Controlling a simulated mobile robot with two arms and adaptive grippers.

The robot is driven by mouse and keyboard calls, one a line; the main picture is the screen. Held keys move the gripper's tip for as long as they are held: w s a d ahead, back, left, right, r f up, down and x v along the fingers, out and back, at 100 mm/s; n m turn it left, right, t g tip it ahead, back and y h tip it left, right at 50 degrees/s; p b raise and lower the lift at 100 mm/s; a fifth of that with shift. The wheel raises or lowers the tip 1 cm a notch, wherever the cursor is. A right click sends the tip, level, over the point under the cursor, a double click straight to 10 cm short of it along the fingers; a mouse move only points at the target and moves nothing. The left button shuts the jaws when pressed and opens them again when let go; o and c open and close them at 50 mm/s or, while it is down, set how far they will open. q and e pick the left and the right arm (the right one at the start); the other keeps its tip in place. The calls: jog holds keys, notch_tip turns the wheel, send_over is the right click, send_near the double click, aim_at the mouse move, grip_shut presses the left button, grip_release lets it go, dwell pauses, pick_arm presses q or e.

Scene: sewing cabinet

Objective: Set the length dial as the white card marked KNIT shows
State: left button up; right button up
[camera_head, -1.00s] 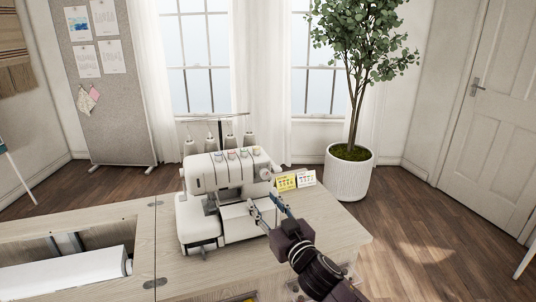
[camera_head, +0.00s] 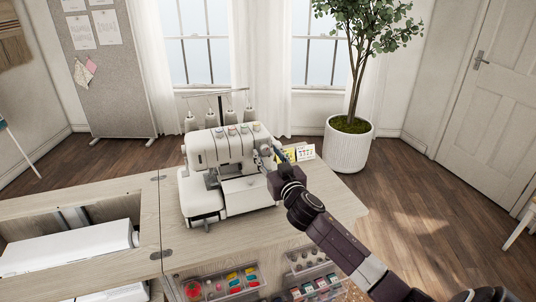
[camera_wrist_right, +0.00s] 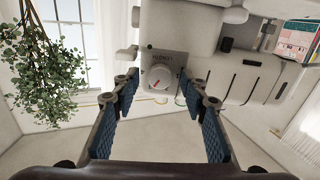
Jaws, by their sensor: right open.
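The white sewing machine (camera_head: 225,165) stands on the wooden cabinet top. The wrist view shows its length dial (camera_wrist_right: 158,78), a pale round knob with a red mark on a grey plate, its lettering upside down. My right gripper (camera_wrist_right: 160,105) is open, its blue-padded fingers on either side of the dial in that view; contact is not visible. In the head view my right gripper (camera_head: 281,155) is at the machine's right side. The white card (camera_head: 305,152) stands behind it, too small to read. My left gripper is not in view.
A yellow card (camera_head: 288,156) stands beside the white one, partly covered by my gripper. Clear drawers (camera_head: 315,285) with coloured sewing items are below the top. A potted tree (camera_head: 348,148) stands behind. The cabinet top (camera_head: 335,205) is clear at the right.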

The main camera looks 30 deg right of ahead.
grip_shut()
dwell(0.3)
